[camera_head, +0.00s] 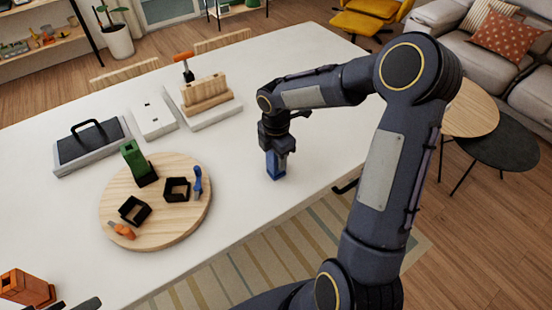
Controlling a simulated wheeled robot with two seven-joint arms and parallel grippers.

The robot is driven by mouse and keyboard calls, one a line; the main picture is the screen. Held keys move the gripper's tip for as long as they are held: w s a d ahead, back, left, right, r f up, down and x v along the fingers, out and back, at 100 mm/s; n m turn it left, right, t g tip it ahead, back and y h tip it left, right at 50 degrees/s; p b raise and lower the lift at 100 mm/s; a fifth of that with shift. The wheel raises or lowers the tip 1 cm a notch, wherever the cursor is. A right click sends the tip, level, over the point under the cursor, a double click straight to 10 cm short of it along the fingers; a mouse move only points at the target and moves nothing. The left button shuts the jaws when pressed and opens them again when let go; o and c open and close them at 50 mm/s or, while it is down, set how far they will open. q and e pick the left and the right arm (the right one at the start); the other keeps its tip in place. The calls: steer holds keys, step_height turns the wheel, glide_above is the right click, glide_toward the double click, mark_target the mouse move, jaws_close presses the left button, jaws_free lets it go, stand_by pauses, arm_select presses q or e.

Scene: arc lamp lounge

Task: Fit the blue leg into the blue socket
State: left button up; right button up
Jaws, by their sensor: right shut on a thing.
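The blue leg (275,165) is upright under my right gripper (276,152), which is shut on its top. Its lower end is at or just above the white tabletop, right of the round wooden board (165,235). The blue socket (177,189) is a black square frame on the board, empty, with a blue piece (198,182) beside it. My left gripper (76,305) shows only as two dark tips, apart, at the bottom left edge.
A green leg (132,156) stands in a black socket on the board. Another empty socket (134,210) has an orange piece (122,230) beside it. An orange block (28,288) lies at the lower left. Grey and white trays stand behind. Tabletop between board and blue leg is clear.

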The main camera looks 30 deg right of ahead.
steer(key=shift+r, duration=0.15)
steer(key=shift+c, duration=0.3)
steer(key=shift+r, duration=0.25)
step_height(320, 180, up, 2)
steer(key=shift+w+r, duration=0.1)
steer(key=s+a+r+b, duration=0.1)
steer(key=s+r+b, duration=0.2)
steer(key=s+r, duration=0.7)
steer(key=s, duration=0.4)
steer(key=shift+a, duration=0.15)
